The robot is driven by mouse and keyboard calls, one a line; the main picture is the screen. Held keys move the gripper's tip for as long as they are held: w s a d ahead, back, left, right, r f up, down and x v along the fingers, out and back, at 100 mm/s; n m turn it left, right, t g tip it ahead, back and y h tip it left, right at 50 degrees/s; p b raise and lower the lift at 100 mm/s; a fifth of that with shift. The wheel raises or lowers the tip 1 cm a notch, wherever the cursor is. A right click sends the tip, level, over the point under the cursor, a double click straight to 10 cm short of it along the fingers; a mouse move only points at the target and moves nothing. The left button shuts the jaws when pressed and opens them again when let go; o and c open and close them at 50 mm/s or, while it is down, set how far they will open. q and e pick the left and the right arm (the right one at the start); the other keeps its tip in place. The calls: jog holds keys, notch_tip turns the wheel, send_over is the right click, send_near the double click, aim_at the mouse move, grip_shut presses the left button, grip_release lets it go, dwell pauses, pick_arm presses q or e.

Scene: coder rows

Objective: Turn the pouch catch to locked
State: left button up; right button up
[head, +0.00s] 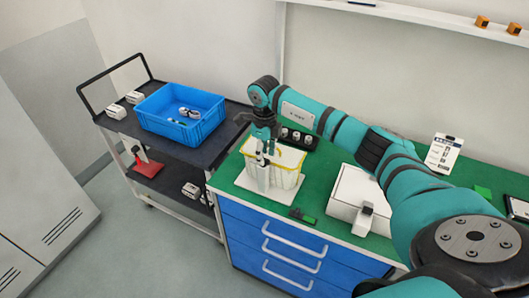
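A white, upright pouch-like piece with a yellow rim (289,160) stands on a white base plate (246,183) on the green bench top. I cannot make out its catch or which way it is turned; my gripper hides part of this piece. My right arm reaches across from the lower right. My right gripper (264,150) points down over the left part of the pouch piece, at or just above its rim. Its fingers are small and dark, and I cannot tell whether they touch anything or how far apart they are. My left gripper is not in view.
A white box with a grey latch-like part (347,192) stands right of the pouch piece. A dark rack (311,141) with white round items is behind. A cart (216,150) with a blue crate (153,117) stands left.

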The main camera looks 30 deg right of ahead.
jog(key=shift+f, duration=0.85)
jog(key=shift+c, duration=0.4)
grip_shut()
